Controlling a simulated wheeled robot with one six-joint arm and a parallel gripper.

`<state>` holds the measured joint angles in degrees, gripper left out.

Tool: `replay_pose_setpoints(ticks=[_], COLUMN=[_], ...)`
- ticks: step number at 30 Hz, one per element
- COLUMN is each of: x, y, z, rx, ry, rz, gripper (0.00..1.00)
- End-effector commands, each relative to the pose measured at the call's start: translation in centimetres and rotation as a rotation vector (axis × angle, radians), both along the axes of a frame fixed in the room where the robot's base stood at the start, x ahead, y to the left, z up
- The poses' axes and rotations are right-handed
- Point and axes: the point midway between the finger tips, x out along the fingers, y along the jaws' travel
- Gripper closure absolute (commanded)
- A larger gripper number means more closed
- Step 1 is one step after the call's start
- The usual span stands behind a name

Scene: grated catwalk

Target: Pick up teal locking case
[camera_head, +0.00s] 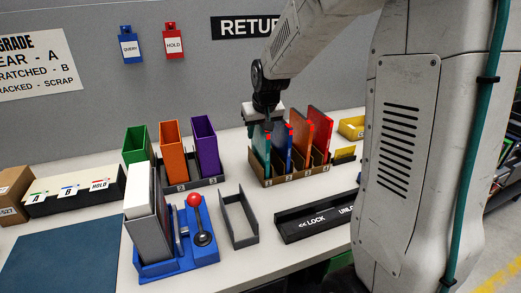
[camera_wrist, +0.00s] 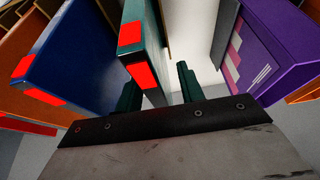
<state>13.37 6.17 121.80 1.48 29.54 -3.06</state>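The teal case (camera_head: 261,150) stands upright in the leftmost slot of a brown rack (camera_head: 268,179) in the head view. In the wrist view its narrow teal and white end (camera_wrist: 151,45) carries red patches. My gripper (camera_head: 267,121) points down just over the top of the teal case. In the wrist view its two dark green fingers (camera_wrist: 160,92) are apart, near either side of the case end, with a visible gap at the right finger. I cannot tell whether the left finger touches the case.
A blue case (camera_head: 280,147) stands close beside the teal one, then orange-red ones (camera_head: 312,138). A purple holder (camera_head: 205,147) stands left of the rack, across a gap. A grey open tray (camera_head: 239,220) and a black LOCK bar (camera_head: 315,219) lie in front.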

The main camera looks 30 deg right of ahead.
Motion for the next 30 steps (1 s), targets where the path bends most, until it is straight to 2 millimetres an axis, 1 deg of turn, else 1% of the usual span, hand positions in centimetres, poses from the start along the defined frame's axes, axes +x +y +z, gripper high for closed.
replay_pose_setpoints(ticks=[23,24,26,27,30], x=[-0.01,-0.01,-0.01,-0.02,-0.02], y=[-0.01,-0.01,0.00,0.00,0.00], z=[-0.49,-0.49,-0.49,-0.48,-0.48], rx=[0.000,0.000,0.000,0.000,0.000], ry=[0.000,0.000,0.000,0.000,0.000], rz=[0.000,0.000,0.000,0.000,0.000], gripper=[0.62,0.73,0.90,1.00,1.00])
